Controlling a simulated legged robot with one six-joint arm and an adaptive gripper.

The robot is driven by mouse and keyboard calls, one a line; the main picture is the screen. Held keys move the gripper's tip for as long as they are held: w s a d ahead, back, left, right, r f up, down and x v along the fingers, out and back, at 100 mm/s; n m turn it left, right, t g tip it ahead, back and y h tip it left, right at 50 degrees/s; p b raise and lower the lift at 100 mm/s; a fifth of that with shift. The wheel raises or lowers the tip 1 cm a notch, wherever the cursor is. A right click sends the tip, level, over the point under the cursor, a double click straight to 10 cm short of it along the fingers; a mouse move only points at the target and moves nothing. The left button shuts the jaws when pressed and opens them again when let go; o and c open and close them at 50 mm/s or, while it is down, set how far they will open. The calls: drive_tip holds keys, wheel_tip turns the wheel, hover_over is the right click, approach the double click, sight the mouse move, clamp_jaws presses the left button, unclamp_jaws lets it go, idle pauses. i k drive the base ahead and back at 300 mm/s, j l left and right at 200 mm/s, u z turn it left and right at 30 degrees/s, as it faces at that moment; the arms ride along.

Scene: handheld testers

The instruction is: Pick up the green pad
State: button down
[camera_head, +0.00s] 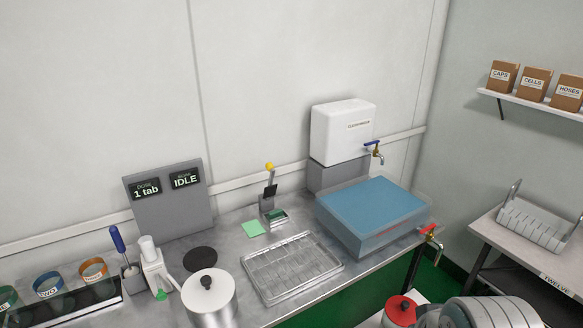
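The green pad (253,229) is a small, flat, pale green square. It lies on the metal bench top, left of a small lever device (272,212) with a yellow knob. The device has a darker green patch on its base. Nothing covers the pad. My gripper is not visible in this view, so its place relative to the pad cannot be told.
A blue-topped clear tank (372,214) stands to the right, a white dispenser (341,131) behind. A lidded metal pot (209,298), dark disc (199,259) and grey display panel (170,211) are left.

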sight(278, 214)
drive_tip(key=i+j+u, duration=0.2)
drive_tip(key=i, duration=0.3)
drive_tip(key=i+j+u, duration=0.2)
drive_tip(key=i+j, duration=0.15)
drive_tip(key=i, duration=0.15)
